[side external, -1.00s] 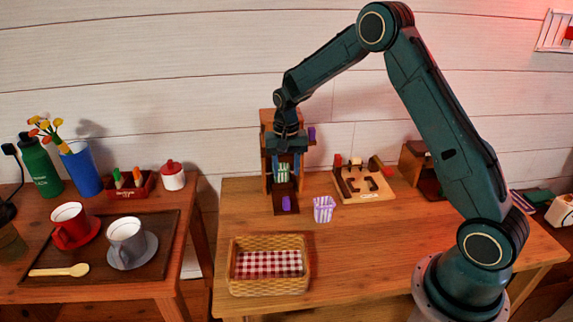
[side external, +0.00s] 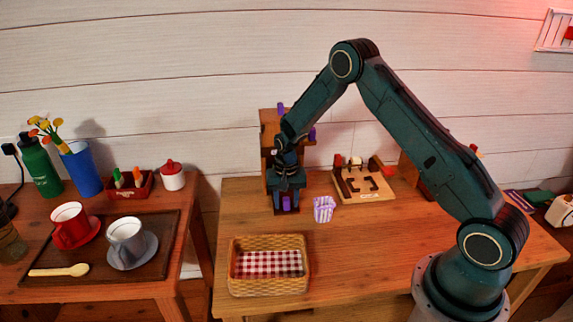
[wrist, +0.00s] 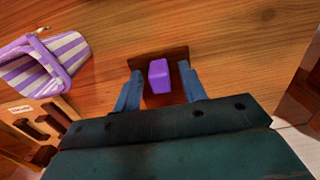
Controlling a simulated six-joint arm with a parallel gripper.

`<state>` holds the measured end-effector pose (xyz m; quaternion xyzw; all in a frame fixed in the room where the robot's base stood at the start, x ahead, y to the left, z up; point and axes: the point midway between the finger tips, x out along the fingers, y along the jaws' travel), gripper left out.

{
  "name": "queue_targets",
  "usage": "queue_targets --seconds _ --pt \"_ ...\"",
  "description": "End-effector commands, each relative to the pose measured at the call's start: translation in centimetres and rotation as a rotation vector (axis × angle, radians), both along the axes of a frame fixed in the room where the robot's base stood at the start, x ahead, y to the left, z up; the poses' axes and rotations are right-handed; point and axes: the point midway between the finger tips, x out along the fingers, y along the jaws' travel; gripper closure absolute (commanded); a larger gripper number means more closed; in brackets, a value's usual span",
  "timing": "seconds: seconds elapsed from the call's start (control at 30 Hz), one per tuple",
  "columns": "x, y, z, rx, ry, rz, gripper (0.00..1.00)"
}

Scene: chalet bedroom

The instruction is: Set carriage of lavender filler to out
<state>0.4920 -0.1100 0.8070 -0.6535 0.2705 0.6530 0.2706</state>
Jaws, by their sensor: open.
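The lavender filler is a tall wooden stand (side external: 268,128) at the back of the table, with a dark low carriage that bears a purple knob (side external: 286,203). In the wrist view the purple knob (wrist: 159,76) stands between my two blue fingers, on the dark carriage plate (wrist: 176,54). My gripper (side external: 287,194) is open, pointing down in front of the stand, its fingers on either side of the knob with gaps. Other purple knobs (side external: 312,134) show on the stand's side and top. My gripper hides the stand's lower middle and much of the carriage.
A purple-and-white striped bag (side external: 324,208) stands close right of the carriage and shows in the wrist view (wrist: 45,65). A wooden board with slots (side external: 363,186) lies farther right. A wicker basket (side external: 268,287) sits at the table's front left. The table's middle right is clear.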

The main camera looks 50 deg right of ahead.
Motion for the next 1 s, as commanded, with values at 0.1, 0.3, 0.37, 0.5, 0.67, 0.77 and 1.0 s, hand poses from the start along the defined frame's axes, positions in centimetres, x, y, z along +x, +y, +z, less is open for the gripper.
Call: queue_targets --seconds 0.1,0.3,0.37,0.5,0.67,0.77,1.0 --pt "0.0 0.0 -0.2 0.000 0.000 0.000 0.58" --pt "0.0 0.0 -0.2 0.000 0.000 0.000 0.58" --pt "0.0 0.0 -0.2 0.000 0.000 0.000 0.70" --pt "0.0 0.0 -0.2 0.000 0.000 0.000 0.97" --pt "0.0 0.0 -0.2 0.000 0.000 0.000 1.00" --pt "-0.1 0.1 -0.2 0.001 0.001 0.000 1.00" --pt "-1.6 1.8 -0.2 0.001 0.003 0.003 1.00"
